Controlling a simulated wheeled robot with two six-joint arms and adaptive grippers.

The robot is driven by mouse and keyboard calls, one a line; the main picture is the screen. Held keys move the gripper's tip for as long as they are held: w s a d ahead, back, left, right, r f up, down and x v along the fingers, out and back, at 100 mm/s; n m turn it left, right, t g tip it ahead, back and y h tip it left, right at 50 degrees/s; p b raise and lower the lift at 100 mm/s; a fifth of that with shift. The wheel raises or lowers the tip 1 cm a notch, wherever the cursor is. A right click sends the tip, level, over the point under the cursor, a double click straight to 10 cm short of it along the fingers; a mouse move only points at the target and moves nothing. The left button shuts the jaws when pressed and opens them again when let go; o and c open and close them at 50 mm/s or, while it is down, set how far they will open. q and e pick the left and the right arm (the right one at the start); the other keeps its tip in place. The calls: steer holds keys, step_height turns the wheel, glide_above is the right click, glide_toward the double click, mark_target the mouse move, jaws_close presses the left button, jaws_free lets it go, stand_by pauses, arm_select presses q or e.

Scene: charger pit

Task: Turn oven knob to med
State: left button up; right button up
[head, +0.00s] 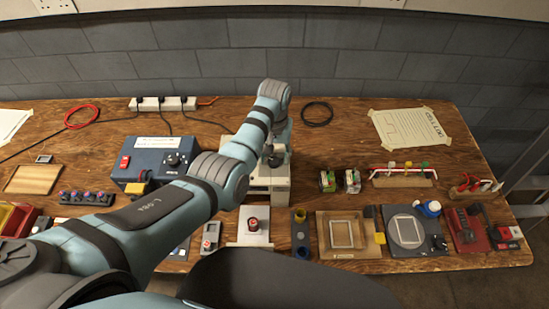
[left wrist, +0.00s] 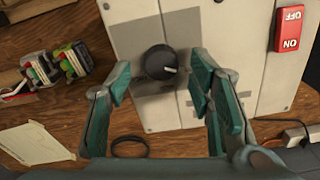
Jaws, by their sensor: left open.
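The oven looks like a pale grey-white box (head: 268,190) in the middle of the bench, partly covered by my left arm. In the left wrist view its panel (left wrist: 228,45) carries a round black knob (left wrist: 158,62) with a white pointer mark aimed to the right of that picture. No readable setting labels show around the knob. My left gripper (head: 275,155) is over the box. In the left wrist view its two teal fingers (left wrist: 160,78) are apart, with the knob between them in the picture and a visible gap on both sides. My right gripper is out of view.
A red OFF/ON switch (left wrist: 289,28) is beside the knob on the panel. A blue box (head: 145,145) with its own knob stands left. A power strip (head: 163,103) and black cable ring (head: 317,113) lie behind. Several small fixtures line the bench's front edge.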

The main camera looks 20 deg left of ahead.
arm_select(q)
steer(key=shift+w+a+f, duration=0.1)
steer(key=shift+w+f, duration=0.05)
steer(key=shift+f, duration=0.55)
steer(key=shift+s+r, duration=0.15)
steer(key=shift+s, duration=0.15)
steer(key=c, duration=0.3)
jaws_close()
steer(key=shift+r, duration=0.1)
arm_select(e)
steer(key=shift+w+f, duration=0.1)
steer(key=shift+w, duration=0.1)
